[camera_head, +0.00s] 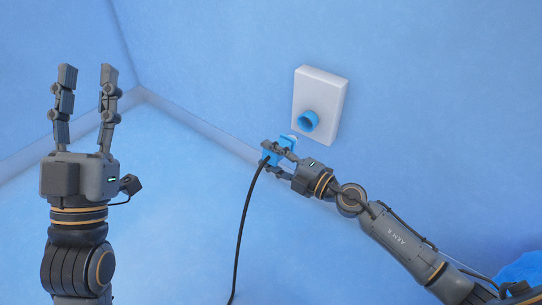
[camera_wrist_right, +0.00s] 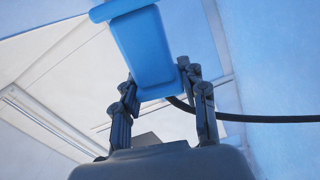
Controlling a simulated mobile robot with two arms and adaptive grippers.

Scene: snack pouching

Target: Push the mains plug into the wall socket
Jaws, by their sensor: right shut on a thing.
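A white wall box with a round blue socket (camera_head: 308,121) on its face is fixed to the blue wall. The blue mains plug (camera_head: 276,151), with a black cable hanging from it, is held just below and left of the socket, apart from it. My right gripper (camera_head: 275,157) is shut on the plug. In the right wrist view the plug (camera_wrist_right: 145,50) stands up between the fingers of my right gripper (camera_wrist_right: 158,92). My left gripper (camera_head: 86,75) is open, empty and upright at the far left.
The black cable (camera_head: 240,235) hangs from the plug down to the bottom of the head view. The white wall box (camera_head: 331,100) stands out from the wall. A blue item (camera_head: 522,268) shows at the lower right edge.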

